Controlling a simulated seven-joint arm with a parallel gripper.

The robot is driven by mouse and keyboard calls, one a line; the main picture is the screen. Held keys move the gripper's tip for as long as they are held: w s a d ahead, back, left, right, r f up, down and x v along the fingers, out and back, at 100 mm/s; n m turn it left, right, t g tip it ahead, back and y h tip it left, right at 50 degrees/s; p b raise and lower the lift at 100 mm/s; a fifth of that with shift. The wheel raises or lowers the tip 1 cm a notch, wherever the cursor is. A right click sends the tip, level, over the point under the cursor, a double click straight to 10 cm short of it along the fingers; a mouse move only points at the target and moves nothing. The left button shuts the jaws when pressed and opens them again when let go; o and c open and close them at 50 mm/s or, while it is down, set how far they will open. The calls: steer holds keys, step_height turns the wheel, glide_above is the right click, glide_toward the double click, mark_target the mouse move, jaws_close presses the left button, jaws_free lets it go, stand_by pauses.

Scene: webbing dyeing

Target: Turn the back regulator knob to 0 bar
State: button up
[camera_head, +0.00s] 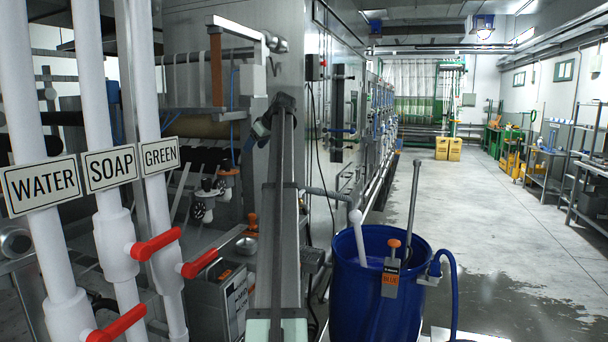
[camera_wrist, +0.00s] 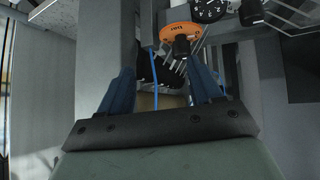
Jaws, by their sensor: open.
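In the wrist view an orange dial plate (camera_wrist: 181,30) with dark print, apparently "bar" upside down, shows beyond the fingertips. A black regulator knob (camera_wrist: 181,46) sits at its lower edge, in line with the right finger rather than mid-gap. I cannot read its setting. My gripper (camera_wrist: 160,68) is open, its two blue fingers apart with no knob between them. In the head view what seems to be my gripper (camera_head: 261,130) is a small dark and blue shape above the machine. An orange regulator (camera_head: 228,172) stands below and left of it; I cannot tell which knob the wrist view shows.
A black gauge (camera_wrist: 208,9) sits beside the dial, with metal wire bars to its right. White pipes with red valve handles (camera_head: 156,243) stand at left in the head view. A blue barrel (camera_head: 375,300) stands at right; the floor (camera_head: 470,190) beyond is open.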

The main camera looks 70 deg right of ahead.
steer(key=s+d+f+h, duration=0.1)
steer(key=s+f, duration=0.2)
steer(key=s, duration=0.2)
steer(key=s+d+f+n+g+h, duration=0.1)
steer(key=s+d+f, duration=0.1)
steer(key=s+f, duration=0.2)
steer(key=s+d+f+h, duration=0.1)
steer(key=s+d+f, duration=0.1)
steer(key=s, duration=0.5)
steer(key=shift+s+d+f+g, duration=0.25)
steer(key=shift+f+g, duration=0.15)
steer(key=shift+f, duration=0.35)
steer(key=shift+w, duration=0.1)
steer(key=m+g+h, duration=0.1)
steer(key=m, duration=0.8)
glide_toward(227, 160)
steer(key=x, duration=1.1)
steer(key=shift+d+r, duration=0.1)
steer(key=shift+r, duration=0.05)
